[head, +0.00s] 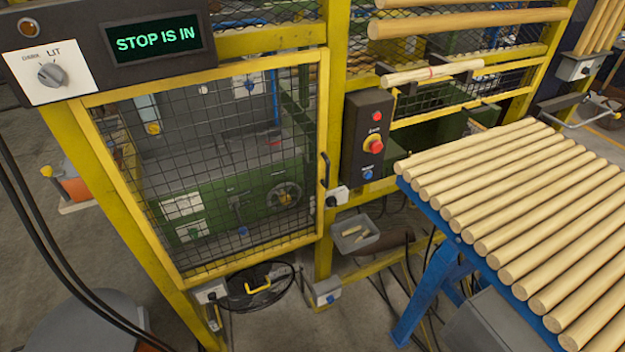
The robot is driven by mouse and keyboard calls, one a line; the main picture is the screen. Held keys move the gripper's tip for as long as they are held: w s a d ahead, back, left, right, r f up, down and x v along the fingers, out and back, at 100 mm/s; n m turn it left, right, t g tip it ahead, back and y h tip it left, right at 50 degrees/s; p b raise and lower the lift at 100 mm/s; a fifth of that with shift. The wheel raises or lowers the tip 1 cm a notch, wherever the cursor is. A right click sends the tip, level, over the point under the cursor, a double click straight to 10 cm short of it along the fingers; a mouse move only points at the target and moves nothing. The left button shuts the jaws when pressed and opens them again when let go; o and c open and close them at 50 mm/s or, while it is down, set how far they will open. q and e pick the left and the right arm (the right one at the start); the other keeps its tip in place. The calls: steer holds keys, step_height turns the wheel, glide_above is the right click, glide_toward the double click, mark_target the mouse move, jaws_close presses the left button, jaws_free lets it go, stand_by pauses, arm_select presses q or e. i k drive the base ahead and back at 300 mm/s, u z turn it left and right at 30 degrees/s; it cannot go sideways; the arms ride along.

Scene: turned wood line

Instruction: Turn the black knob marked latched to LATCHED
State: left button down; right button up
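No marking that reads latched is legible in the head view. A small white plate with a dark, knob-like part (332,201) sits at the right edge of the yellow mesh gate (322,110), below its black handle (325,170). Another small pale box with a dark part (212,295) is at the gate's lower left corner. I cannot tell which of these, if any, is the latched knob, or where it points. A grey knob (51,74) on a white plate marked DARK and LIT is at the upper left. Neither of my grippers is in view.
A display (155,39) reads STOP IS IN. A black box (367,135) with a red mushroom button (374,146) stands right of the gate. A blue rack (440,262) of wooden rods fills the right. Black cables (55,255) hang at left.

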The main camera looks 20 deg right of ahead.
mark_target(331, 201)
steer(key=i, duration=1.35)
